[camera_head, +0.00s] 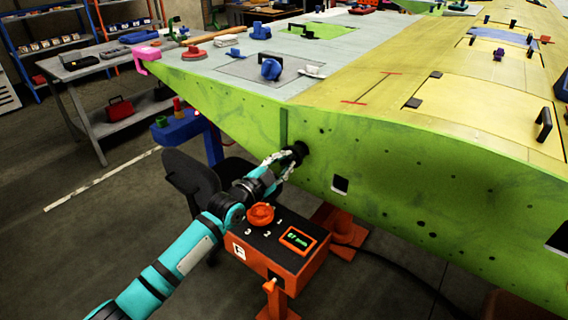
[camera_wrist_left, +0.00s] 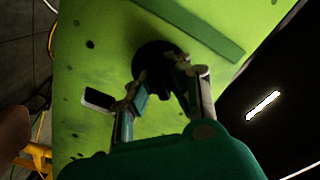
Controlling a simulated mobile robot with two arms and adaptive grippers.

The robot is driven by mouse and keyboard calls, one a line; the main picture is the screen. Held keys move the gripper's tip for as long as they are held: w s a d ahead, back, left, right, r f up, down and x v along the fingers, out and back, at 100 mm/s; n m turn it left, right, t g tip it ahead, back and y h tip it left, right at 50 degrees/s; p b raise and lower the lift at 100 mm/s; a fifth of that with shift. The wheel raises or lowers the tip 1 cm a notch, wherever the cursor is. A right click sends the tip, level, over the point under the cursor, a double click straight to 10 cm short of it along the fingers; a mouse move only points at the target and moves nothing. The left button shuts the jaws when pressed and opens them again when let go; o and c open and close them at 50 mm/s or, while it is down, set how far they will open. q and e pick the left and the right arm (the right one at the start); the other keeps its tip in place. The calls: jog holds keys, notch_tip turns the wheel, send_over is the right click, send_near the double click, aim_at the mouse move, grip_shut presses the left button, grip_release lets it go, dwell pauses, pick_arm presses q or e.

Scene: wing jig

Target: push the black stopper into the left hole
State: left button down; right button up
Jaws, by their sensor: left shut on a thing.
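My left gripper (camera_head: 284,160) reaches up to the green side face of the wing (camera_head: 390,170). It is shut on the black stopper (camera_head: 300,149), which is at the green face. In the left wrist view, the fingers of my left gripper (camera_wrist_left: 163,80) close on the stem of the black stopper (camera_wrist_left: 152,54), and its round dark head lies against the green panel. The left hole is hidden behind the stopper, and I cannot tell how deep the stopper sits. My right gripper is out of view.
A square opening (camera_head: 340,184) lies right of the stopper. An orange control box (camera_head: 275,245) with a red knob and a green display stands below my left arm. A dark chair (camera_head: 200,182) is behind it. A green rib (camera_wrist_left: 190,28) runs close to the stopper.

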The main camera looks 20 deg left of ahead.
aim_at(294, 155)
pick_arm(q)
jog(key=shift+b+x, duration=0.5)
jog(key=shift+x, duration=0.45)
jog(key=shift+b+x, duration=0.8)
jog(key=shift+x, duration=0.45)
jog(key=c, duration=1.2)
grip_release()
jog(key=shift+s+a+f, duration=0.1)
jog(key=shift+s, duration=0.1)
jog(key=v, duration=1.1)
jog(key=shift+s+a, duration=0.1)
jog(key=shift+s, duration=0.25)
